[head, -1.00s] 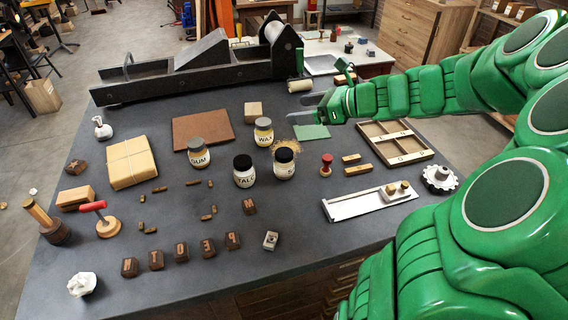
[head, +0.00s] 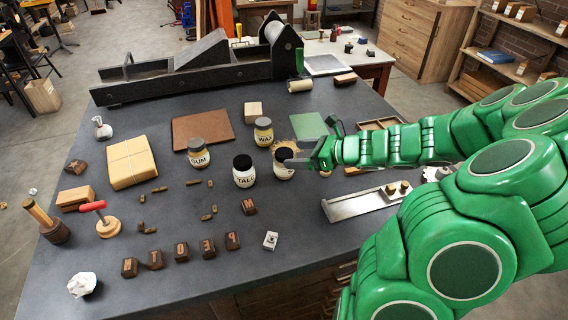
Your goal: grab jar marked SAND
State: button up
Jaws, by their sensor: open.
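Several labelled jars stand on the dark table. The black-lidded jar (head: 283,172) beside my gripper is partly covered, and I cannot read its label. To its left stands a black-lidded jar marked TALC (head: 244,176). A yellowish jar marked WAX (head: 263,136) stands behind, and a grey-lidded jar marked GUM (head: 198,156) is further left. No label reading SAND is legible. My gripper (head: 297,160) is open, with its fingers at the right side of the unread jar, near its lid. I cannot tell whether they touch it or straddle it.
A long dark press (head: 200,66) lies across the table's back. A row of letter blocks (head: 181,252) lies in front, with small blocks left of the jars. A metal composing stick (head: 350,206) lies under my arm's near side.

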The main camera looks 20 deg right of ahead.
aim_at(278, 154)
jog(key=shift+x, duration=3.55)
jog(key=shift+s+a+r, duration=0.1)
jog(key=shift+a, duration=0.05)
jog(key=c, duration=1.3)
